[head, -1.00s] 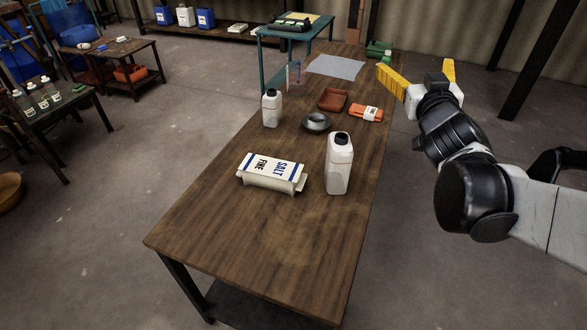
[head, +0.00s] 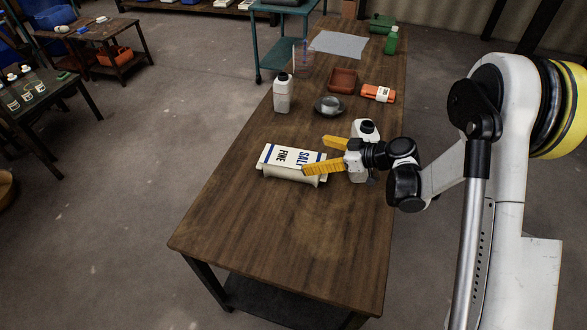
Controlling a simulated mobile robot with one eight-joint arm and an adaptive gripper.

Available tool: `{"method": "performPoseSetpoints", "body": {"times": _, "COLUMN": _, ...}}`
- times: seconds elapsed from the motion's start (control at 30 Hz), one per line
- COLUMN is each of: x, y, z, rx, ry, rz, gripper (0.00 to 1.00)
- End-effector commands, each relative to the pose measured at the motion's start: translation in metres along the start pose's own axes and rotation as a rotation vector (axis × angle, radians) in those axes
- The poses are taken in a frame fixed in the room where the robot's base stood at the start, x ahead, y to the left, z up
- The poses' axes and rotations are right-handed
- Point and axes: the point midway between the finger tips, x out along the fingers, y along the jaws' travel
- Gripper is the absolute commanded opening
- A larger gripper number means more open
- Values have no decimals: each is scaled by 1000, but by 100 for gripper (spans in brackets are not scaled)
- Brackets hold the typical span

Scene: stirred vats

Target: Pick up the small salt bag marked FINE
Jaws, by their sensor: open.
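The small salt bag (head: 277,163) lies flat on the wooden table, white with blue bands, its top printed SALT and FINE. My gripper (head: 314,155) is open, its two yellow fingers pointing left at the bag's right end. One finger overlaps the bag's right end in the picture and hides part of the SALT print. The other finger is just beyond the bag's far right corner. I cannot tell whether either finger touches the bag or is above it.
A white dark-capped bottle (head: 364,128) stands right by my gripper, partly hidden by it. Another white bottle (head: 282,95), a grey bowl (head: 329,106), a brown tray (head: 343,80) and an orange pack (head: 377,93) stand farther back. The table's (head: 270,235) near part is clear.

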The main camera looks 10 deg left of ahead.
Motion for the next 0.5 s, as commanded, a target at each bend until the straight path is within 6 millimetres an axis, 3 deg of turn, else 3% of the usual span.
{"method": "performPoseSetpoints", "body": {"times": 0.1, "x": 10, "y": 0, "z": 20, "rx": 0, "ry": 1, "rz": 1, "gripper": 100}}
{"method": "performPoseSetpoints", "body": {"times": 0.37, "x": 27, "y": 0, "z": 17, "rx": -1, "ry": 2, "rz": 1, "gripper": 100}}
{"method": "performPoseSetpoints", "body": {"times": 0.5, "x": 47, "y": 0, "z": 18, "rx": -2, "ry": 2, "rz": 0, "gripper": 100}}
